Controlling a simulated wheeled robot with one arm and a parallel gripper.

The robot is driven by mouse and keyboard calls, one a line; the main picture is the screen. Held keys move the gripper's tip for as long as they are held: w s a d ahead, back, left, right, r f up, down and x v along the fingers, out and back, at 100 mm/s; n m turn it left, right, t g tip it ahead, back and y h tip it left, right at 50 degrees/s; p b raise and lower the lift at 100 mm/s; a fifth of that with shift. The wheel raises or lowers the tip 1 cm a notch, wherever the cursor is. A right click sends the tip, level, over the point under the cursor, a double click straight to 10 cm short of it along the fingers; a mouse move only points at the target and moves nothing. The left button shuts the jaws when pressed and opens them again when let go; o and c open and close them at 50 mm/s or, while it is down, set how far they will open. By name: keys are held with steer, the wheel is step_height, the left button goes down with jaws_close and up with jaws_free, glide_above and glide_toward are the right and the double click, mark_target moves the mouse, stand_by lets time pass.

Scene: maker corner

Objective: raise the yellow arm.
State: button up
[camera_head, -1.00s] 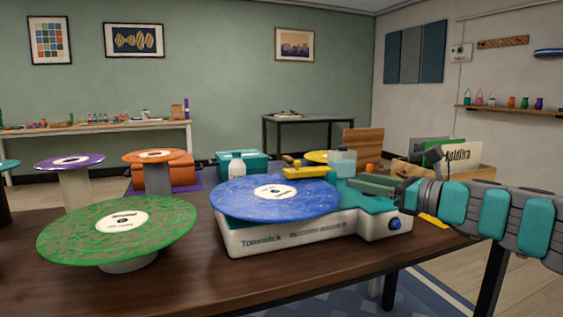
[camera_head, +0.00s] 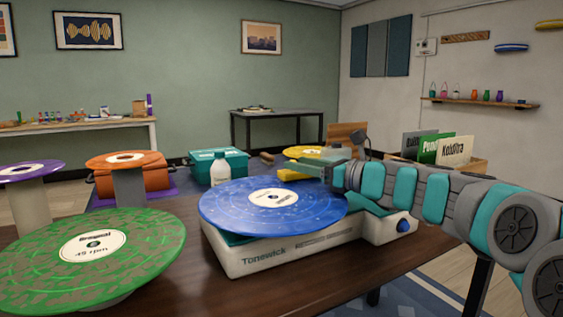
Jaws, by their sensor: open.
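The record player (camera_head: 290,262), cream and teal with a blue knob, stands on the dark wooden table with a blue record (camera_head: 235,208) on it. The yellow arm (camera_head: 292,175) shows as a short yellow piece at the back edge of the blue record. Most of its right part is hidden behind my gripper. My gripper (camera_head: 312,168), with green-teal fingers, reaches in from the right over the player. It is open, its fingertips at the yellow arm's right end in the picture. I cannot tell whether they touch it or straddle it.
A green record (camera_head: 120,265) on a stand is at front left. Orange (camera_head: 120,160) and purple (camera_head: 25,170) records stand behind it. A sleeve crate (camera_head: 480,165) is at back right.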

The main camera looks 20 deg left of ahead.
steer(key=x, duration=0.6)
jaws_close()
stand_by(0.4)
stand_by(1.0)
